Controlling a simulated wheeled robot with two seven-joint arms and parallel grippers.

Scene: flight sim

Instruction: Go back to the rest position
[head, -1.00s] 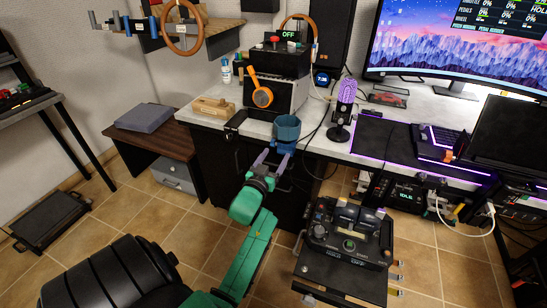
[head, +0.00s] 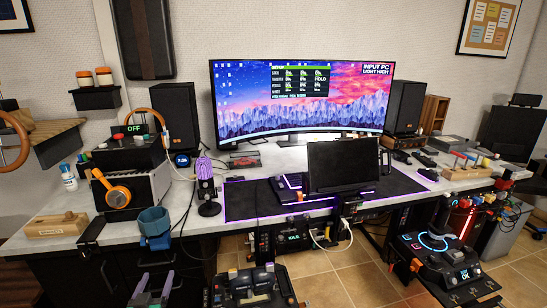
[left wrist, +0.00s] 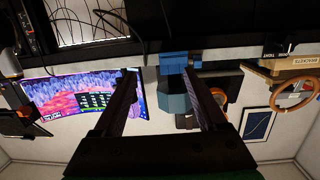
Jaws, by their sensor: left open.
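My left gripper (head: 152,287) shows at the bottom left of the head view. Its two fingers are apart, with nothing held between them. A blue cup holder (head: 153,222) is fixed at the desk's front edge, above the gripper in the picture and apart from it. In the left wrist view, which is upside down, the blue holder (left wrist: 175,92) appears beyond and between the open fingers (left wrist: 163,95). My right gripper is in neither view.
A control panel (head: 250,288) stands low in front, right of my gripper. Another lit panel (head: 445,262) is farther right. Tiled floor shows between them.

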